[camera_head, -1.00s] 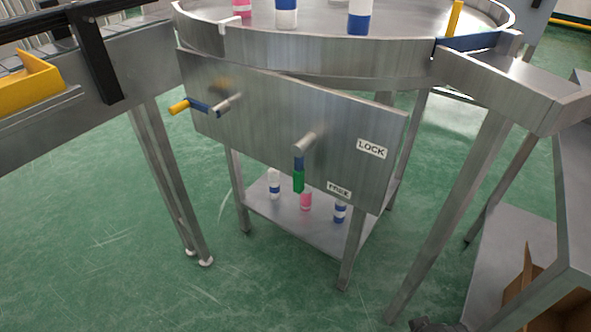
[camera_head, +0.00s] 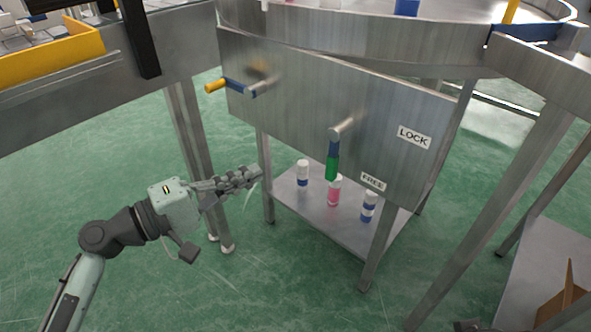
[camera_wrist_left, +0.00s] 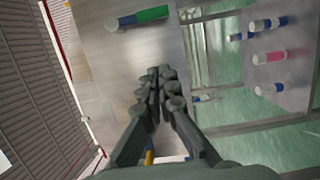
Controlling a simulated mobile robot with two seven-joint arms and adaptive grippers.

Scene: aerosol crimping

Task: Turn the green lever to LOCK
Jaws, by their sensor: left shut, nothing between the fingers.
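The green lever (camera_head: 331,166) hangs down from a metal pivot on the steel panel (camera_head: 290,110), with a blue section above its green grip. It points down beside the FREE label (camera_head: 373,181). The LOCK label (camera_head: 414,137) is higher and to the right. In the left wrist view the green lever (camera_wrist_left: 152,14) lies near the top. My left gripper (camera_head: 255,175) is shut and empty, in front of the panel and left of the green lever, apart from it. The left wrist view shows its fingers together (camera_wrist_left: 158,85). My right gripper is out of view.
A yellow-handled lever (camera_head: 215,86) sticks out at the panel's left. Several bottles, one of them pink (camera_head: 334,192), stand on the lower shelf (camera_head: 325,222). Table legs stand left and right. Green floor is open in front.

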